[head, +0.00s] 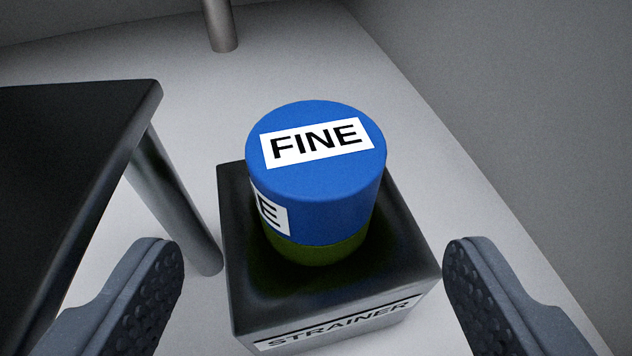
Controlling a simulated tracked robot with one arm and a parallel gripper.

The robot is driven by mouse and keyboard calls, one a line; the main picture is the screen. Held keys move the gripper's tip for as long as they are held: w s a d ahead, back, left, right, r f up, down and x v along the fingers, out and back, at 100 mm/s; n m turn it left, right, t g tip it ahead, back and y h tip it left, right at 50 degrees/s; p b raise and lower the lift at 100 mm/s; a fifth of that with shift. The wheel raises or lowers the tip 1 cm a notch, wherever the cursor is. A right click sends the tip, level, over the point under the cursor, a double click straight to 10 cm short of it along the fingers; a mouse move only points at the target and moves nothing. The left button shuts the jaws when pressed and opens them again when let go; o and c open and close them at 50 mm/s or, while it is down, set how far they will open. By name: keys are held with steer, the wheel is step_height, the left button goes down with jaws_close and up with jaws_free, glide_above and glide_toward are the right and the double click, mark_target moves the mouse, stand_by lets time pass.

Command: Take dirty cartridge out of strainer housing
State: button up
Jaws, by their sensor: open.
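A cartridge (325,190) stands upright in the middle of the head view. It has a blue top labelled "FINE" and a dark olive-green lower band. Its lower end sits in the top of a black box labelled "STRAINER", the strainer housing (400,255). How deep it goes inside is hidden. My gripper (313,265) is open, with one grey padded finger at the lower left and one at the lower right. The fingers are wide apart in the picture, either side of the housing, and nothing is held between them.
A black table (75,150) with a grey leg stands at the left, close to the housing. A grey post (220,28) stands at the back. A grey wall (520,120) runs along the right. Pale floor is free behind the housing.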

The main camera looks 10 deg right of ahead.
mark_target(315, 176)
steer(key=shift+b+x, duration=1.6)
steer(key=shift+x, duration=2.35)
steer(key=shift+c, duration=0.3)
steer(key=c, duration=1.1)
steer(key=shift+r, duration=0.1)
